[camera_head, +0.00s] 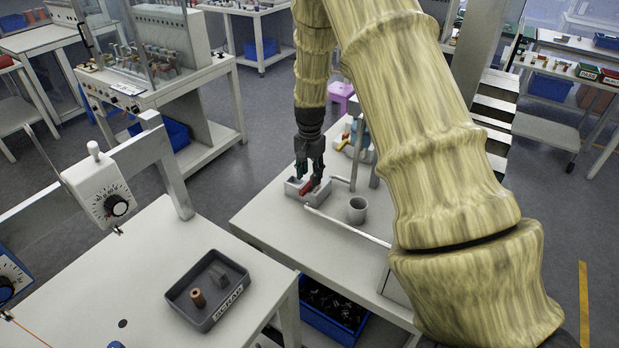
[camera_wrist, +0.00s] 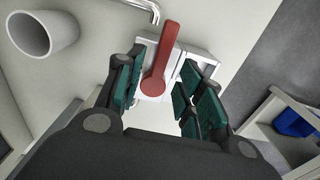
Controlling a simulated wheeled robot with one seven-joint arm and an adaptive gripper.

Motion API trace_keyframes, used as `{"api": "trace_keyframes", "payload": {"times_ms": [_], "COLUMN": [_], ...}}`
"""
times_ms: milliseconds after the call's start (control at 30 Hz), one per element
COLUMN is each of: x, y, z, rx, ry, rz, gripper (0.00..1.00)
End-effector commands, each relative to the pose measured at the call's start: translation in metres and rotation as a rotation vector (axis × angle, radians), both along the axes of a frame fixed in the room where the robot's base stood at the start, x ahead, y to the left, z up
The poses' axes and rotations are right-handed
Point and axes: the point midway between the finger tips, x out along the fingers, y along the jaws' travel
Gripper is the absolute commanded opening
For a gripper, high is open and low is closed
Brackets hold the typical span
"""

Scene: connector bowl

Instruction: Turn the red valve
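The red valve (camera_wrist: 158,68) is a flat lever with a round hub, on a pale block (camera_wrist: 201,56). In the wrist view its hub is lower and its arm points up and slightly right. My gripper (camera_wrist: 160,90) is open, with its green-padded fingers on either side of the lever. The left finger looks close to the lever; I cannot tell whether it touches. In the head view the valve (camera_head: 308,187) is small and partly hidden behind my gripper (camera_head: 308,176), which points down over the block on the white table.
A grey cup (camera_head: 357,208) and a pale pipe (camera_head: 345,227) are beside the block. A thin post (camera_head: 356,150) stands behind it. The front left of the white table (camera_head: 290,235) is clear. A grey scrap tray (camera_head: 180,300) sits on the nearer table.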

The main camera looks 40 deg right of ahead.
Motion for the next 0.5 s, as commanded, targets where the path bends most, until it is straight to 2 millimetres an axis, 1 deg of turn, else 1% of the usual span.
{"api": "trace_keyframes", "payload": {"times_ms": [200,333,500], "x": [-0.001,-0.001,-0.001], "y": [0.0,0.0,0.0], "z": [-0.022,-0.029,-0.033], "rx": [0.001,0.001,0.001], "ry": [0.003,0.002,0.001], "rz": [0.0,0.0,0.0], "gripper": [0.38,0.38,0.38]}}
